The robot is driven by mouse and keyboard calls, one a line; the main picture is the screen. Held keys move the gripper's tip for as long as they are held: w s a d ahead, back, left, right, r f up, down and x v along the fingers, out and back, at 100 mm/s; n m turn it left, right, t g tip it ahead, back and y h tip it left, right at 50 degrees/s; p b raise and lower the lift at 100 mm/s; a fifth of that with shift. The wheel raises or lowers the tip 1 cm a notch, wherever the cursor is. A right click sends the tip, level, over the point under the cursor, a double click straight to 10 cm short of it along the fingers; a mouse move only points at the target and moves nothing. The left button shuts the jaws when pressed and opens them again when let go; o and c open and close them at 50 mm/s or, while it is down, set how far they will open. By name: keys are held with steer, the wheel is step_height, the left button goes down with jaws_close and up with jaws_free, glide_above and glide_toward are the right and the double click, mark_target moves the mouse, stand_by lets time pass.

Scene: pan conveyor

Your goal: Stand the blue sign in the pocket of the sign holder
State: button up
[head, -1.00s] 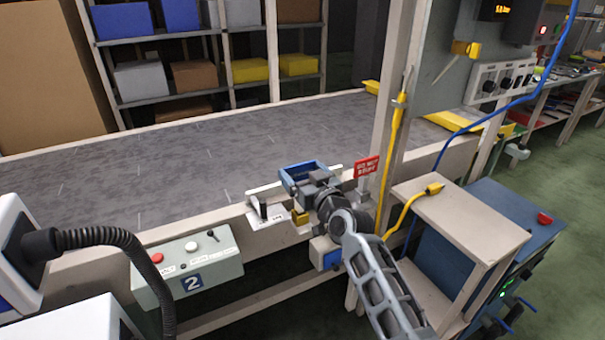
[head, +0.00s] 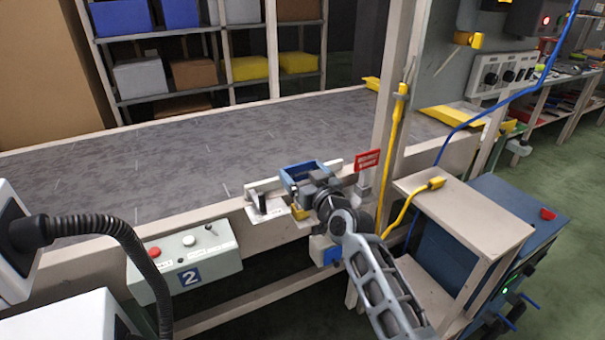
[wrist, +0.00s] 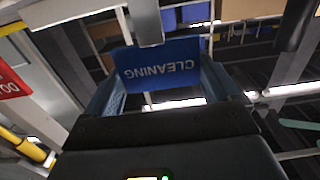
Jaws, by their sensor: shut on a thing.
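The blue sign (wrist: 160,68) reads CLEANING, upside down in the wrist view. It stands between the two blue fingers of my gripper (wrist: 165,85), which is shut on it. A pale grey bar (wrist: 145,20) overlaps the sign's edge at the top of that view. In the head view my gripper (head: 305,172) is over the conveyor's near rail, and the sign is hard to tell from the blue fingers. A pale plate with a dark upright piece (head: 262,204) is left of the gripper. I cannot tell for sure which part is the sign holder, and its pocket is not clearly visible.
A red sign (head: 367,160) stands close to the right of my gripper; it also shows in the wrist view (wrist: 10,82). A post with a yellow cable (head: 397,120) is beyond it. A control box (head: 185,262) hangs at left. The grey conveyor belt (head: 150,165) is clear.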

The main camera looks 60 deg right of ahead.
steer(key=shift+f+b, duration=1.05)
steer(key=o, duration=1.1)
steer(key=shift+s+a, duration=0.1)
steer(key=b+v, duration=0.1)
steer(key=v, duration=0.6)
steer(key=shift+s+a, duration=0.1)
steer(key=shift+s, duration=0.15)
